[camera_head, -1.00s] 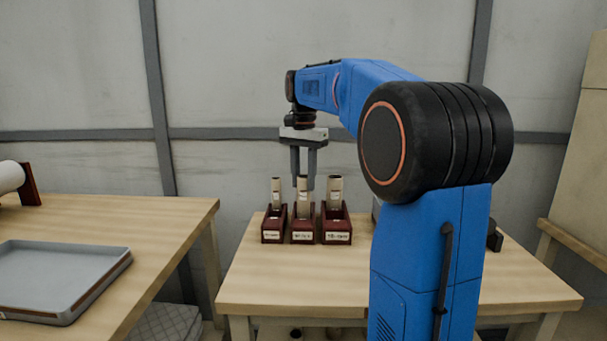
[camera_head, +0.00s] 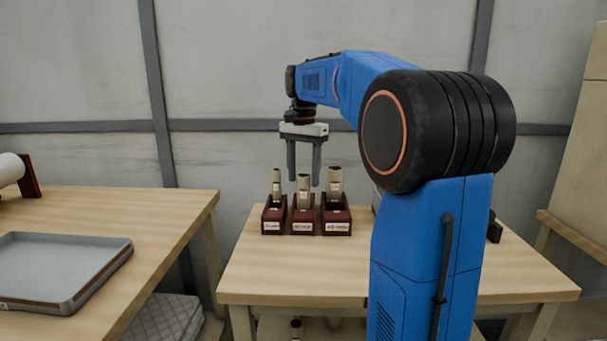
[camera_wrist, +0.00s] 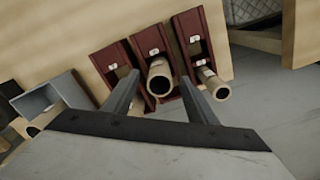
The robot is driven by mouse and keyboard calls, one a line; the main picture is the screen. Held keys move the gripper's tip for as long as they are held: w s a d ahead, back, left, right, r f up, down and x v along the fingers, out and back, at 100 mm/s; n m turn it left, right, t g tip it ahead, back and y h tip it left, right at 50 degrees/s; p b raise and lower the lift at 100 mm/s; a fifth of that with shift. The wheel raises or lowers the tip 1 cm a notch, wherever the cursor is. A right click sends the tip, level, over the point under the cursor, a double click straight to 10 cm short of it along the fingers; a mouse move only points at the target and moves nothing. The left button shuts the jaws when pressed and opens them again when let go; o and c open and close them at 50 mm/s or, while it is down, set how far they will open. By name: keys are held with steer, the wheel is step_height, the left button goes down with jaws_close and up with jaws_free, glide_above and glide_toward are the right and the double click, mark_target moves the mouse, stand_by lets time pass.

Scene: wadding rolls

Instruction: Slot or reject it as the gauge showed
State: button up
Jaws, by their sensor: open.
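Three dark red slotted holders stand side by side: left (camera_head: 273,228), middle (camera_head: 303,228) and right (camera_head: 337,228). Each has a white label, too small to read, and a beige roll standing up in it. The middle roll (camera_head: 303,192) stands below my gripper (camera_head: 304,181), its top at fingertip height. My gripper is open, pointing down, its fingers apart around the top of that roll. The wrist view shows the hollow end of this roll (camera_wrist: 160,78) between the two fingers, not visibly gripped. The left roll (camera_head: 276,186) and right roll (camera_head: 335,184) stand beside it.
A grey box-like thing (camera_wrist: 52,95) with a roll end by it shows in the wrist view. A grey tray (camera_head: 62,268) lies on the left table. The front of the middle table (camera_head: 300,275) is clear. My arm hides part of it.

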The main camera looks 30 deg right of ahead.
step_height(320, 180, up, 17)
steer(key=shift+r, duration=0.2)
stand_by(0.5)
